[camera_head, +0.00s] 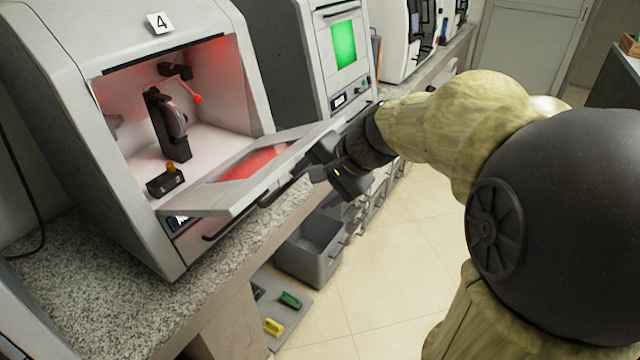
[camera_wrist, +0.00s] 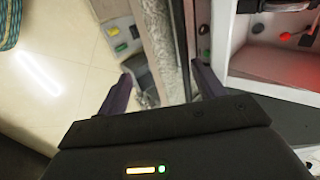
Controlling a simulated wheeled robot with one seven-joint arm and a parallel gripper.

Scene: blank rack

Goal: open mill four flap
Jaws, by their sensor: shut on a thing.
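Mill four is the grey machine (camera_head: 215,255) at the left, under a white label with a 4 (camera_head: 160,23). Its flap (camera_head: 235,195) is swung down and outward, leaving the red-lit chamber (camera_head: 205,130) uncovered. The flap also shows nearly edge-on in the wrist view (camera_wrist: 186,45). A dark handle (camera_head: 272,193) runs along the flap's outer edge. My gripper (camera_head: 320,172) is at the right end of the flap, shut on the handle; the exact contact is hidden. In the wrist view the two purple fingers of my gripper (camera_wrist: 163,92) stand either side of the edge.
Inside the chamber are a dark upright holder (camera_head: 165,125) and a small black block (camera_head: 165,181). A second machine (camera_head: 300,60) with a green window stands to the right. Below the speckled counter (camera_head: 110,290) are a grey bin (camera_head: 312,250) and green and yellow pieces. The tiled floor (camera_head: 390,270) is open.

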